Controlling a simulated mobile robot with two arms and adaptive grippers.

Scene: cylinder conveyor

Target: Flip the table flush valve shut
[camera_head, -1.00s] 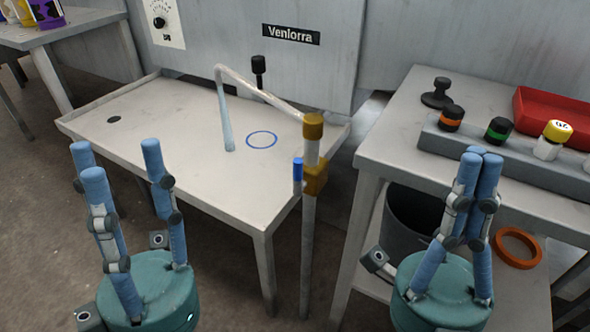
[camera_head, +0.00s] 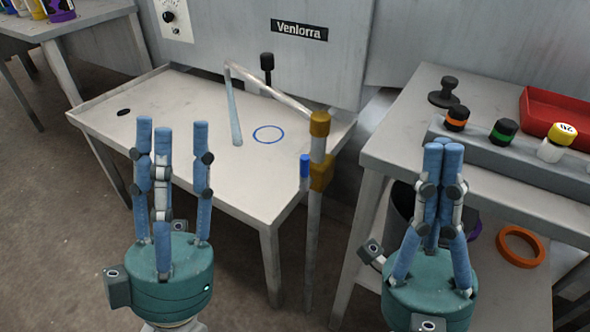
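The flush valve (camera_head: 321,171) is a brass-yellow fitting on a thin upright pipe at the right front corner of the metal table (camera_head: 190,110). Its short blue-tipped handle (camera_head: 305,167) stands upright just left of the pipe. A pale spout pipe (camera_head: 270,90) runs from the top brass elbow (camera_head: 320,123) over the table and bends down. My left gripper (camera_head: 172,127) is open and empty, with its three fingers apart, in front of the table and left of the valve. My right gripper (camera_head: 443,144) has its fingers together with nothing visible between them, right of the valve.
A side bench (camera_head: 400,142) at right carries a rack (camera_head: 540,168) of capped containers, a black knobbed object (camera_head: 443,92) and a red tray (camera_head: 555,108). A dark bin (camera_head: 402,205) and an orange ring (camera_head: 521,246) are below. Open floor lies left of the table.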

